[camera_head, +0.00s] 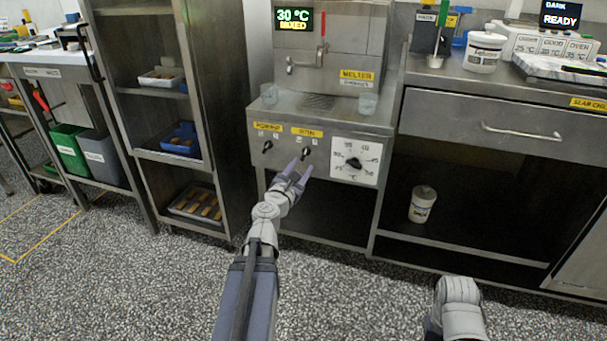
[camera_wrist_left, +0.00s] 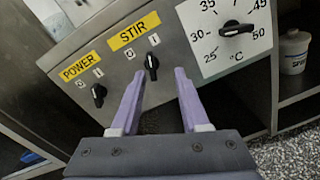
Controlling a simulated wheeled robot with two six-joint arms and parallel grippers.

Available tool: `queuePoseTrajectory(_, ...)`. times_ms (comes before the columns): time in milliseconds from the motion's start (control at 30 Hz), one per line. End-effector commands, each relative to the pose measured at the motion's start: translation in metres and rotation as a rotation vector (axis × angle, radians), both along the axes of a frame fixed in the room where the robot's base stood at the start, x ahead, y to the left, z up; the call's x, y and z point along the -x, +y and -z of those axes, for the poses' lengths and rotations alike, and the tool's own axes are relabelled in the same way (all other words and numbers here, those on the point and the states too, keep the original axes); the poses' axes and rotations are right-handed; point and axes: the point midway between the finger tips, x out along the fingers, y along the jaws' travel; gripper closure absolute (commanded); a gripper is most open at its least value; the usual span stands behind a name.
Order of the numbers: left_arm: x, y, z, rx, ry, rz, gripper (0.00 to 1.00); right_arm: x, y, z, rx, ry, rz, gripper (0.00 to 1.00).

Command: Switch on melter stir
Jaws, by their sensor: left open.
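My left gripper (camera_head: 299,166) is open and empty, just in front of and below the stir knob. In the left wrist view the purple fingers (camera_wrist_left: 160,73) stand on either side of the line to the knob, seemingly short of it. My right gripper is out of view.
The power knob (camera_head: 267,147) is left of the stir knob, and a temperature dial (camera_head: 353,162) is right. The display (camera_head: 293,20) reads 30 °C MIXED. Two clear cups (camera_head: 368,103) stand on the melter's ledge. A white tub (camera_head: 422,204) is on the lower right shelf.

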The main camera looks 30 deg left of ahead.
Motion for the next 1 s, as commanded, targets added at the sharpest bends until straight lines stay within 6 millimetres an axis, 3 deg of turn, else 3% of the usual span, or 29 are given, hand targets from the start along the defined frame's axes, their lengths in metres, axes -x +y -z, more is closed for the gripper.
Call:
queuePoseTrajectory(33,0.003,0.008,0.007,0.023,-0.010,-0.021,0.55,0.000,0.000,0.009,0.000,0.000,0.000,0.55)
queuePoseTrajectory(133,0.005,0.016,0.008,0.050,-0.022,-0.043,0.55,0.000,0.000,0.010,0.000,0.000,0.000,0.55)
queuePoseTrajectory(467,-0.004,0.019,0.006,0.053,-0.023,-0.044,0.55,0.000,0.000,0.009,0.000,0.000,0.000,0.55)
queuePoseTrajectory(1000,-0.070,0.034,0.006,0.051,-0.022,-0.042,0.55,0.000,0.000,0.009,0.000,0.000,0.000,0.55)
